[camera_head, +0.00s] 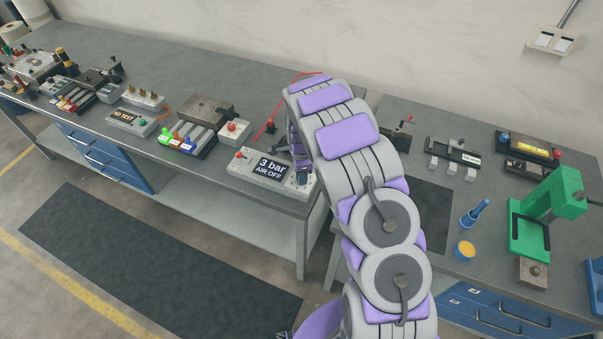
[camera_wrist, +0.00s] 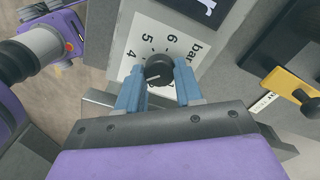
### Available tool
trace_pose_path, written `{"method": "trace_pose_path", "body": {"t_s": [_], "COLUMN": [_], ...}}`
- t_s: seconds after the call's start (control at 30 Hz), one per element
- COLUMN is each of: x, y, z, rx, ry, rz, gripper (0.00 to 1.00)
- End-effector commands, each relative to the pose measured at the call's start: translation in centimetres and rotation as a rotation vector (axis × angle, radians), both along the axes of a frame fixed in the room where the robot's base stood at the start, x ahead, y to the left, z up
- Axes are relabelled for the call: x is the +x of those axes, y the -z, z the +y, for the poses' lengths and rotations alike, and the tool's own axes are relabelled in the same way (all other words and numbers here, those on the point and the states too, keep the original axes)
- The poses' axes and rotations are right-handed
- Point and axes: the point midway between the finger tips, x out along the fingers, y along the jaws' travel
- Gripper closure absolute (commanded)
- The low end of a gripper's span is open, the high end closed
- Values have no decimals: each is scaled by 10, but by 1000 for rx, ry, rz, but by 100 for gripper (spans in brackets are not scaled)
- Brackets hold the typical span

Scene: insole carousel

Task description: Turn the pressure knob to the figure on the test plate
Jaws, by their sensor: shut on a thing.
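A grey control box (camera_head: 255,180) stands near the front edge of the left bench, with a dark display (camera_head: 268,169) reading "3 bar AIR OFF". In the wrist view, the black pressure knob (camera_wrist: 158,70) sits on a white dial (camera_wrist: 147,42) marked with figures including 4, 5 and 6, and "bar". My gripper (camera_wrist: 159,82) is shut on the knob, with one blue finger on each side. A pale pointer line shows on the knob; the figure it points to is hard to tell. Part of the dial is hidden by my fingers. I cannot tell which item is the test plate.
A red-knobbed post (camera_head: 270,126) stands behind the box. A small box reading "NO TEST" (camera_head: 123,116) and a rack with coloured tabs (camera_head: 187,140) lie farther left. A green press (camera_head: 545,215) and a blue tool (camera_head: 474,213) stand on the right bench.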

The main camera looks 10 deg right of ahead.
Motion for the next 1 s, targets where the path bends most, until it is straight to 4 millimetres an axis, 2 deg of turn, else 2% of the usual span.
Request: {"method": "trace_pose_path", "body": {"t_s": [0.17, 0.2, 0.43, 0.77, 0.87, 1.0], "x": [3, 3, 2, 1, 1, 3], "y": [-2, -2, -1, -5, -16, -45], "z": [1, 1, 0, 0, 0, 0], "rx": [1, 1, 0, 0, 0, -1], "ry": [-1, -1, -2, -2, -1, -1], "rz": [-9, -9, -6, -4, -5, -11], "gripper": [95, 62, 40, 39, 39, 39]}}
